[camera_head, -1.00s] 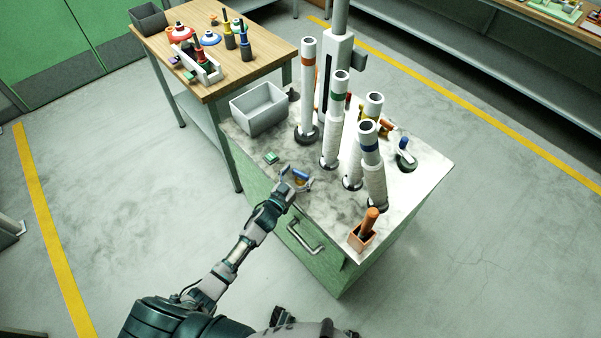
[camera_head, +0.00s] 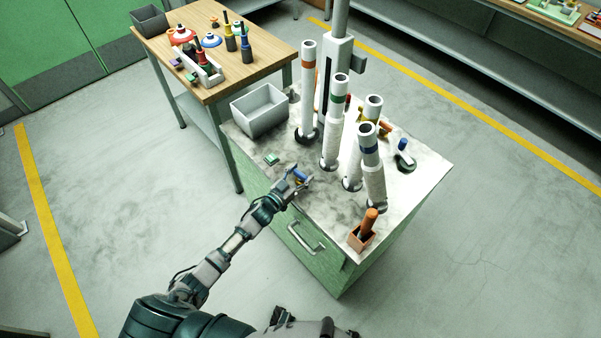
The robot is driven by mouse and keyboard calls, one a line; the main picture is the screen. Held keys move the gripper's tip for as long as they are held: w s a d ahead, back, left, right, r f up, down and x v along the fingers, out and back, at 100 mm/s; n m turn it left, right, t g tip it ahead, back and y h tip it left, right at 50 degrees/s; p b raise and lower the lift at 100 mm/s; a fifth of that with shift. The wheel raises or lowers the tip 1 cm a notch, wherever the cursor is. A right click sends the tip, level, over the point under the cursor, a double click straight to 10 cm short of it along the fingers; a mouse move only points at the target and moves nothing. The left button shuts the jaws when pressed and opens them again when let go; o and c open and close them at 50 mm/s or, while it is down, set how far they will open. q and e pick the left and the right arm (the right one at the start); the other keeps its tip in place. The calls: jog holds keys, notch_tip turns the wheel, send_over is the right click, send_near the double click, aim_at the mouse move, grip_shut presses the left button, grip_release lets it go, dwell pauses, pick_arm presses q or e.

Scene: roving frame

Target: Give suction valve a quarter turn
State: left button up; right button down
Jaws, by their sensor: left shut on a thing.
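My left gripper (camera_head: 301,179) is at the near left edge of the metal-topped cart (camera_head: 250,148), low over its top. It is shut on a small blue part (camera_head: 299,175), likely the handle of the suction valve. The fingers hide most of it, so the valve body and the handle's exact angle cannot be made out. A second fitting with a blue top (camera_head: 403,144) stands on a dark round base at the cart's right side, apart from the gripper. My right gripper is not in view.
Several upright white tubes with coloured bands (camera_head: 332,120) stand right of the gripper. A grey bin (camera_head: 262,125) and a small green block (camera_head: 271,159) lie behind it. A drawer handle (camera_head: 305,239) is below.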

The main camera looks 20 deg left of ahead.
pick_arm(q)
jog(key=shift+a+m+g+h, duration=0.1)
jog(key=shift+m+g+h, duration=0.6)
jog(key=shift+m+h, duration=0.5)
jog(key=o, duration=1.2)
jog(key=shift+c, duration=0.2)
jog(key=v, duration=1.2)
jog(key=shift+a+f, duration=0.15)
jog(key=shift+f, duration=0.1)
jog(key=shift+w, duration=0.15)
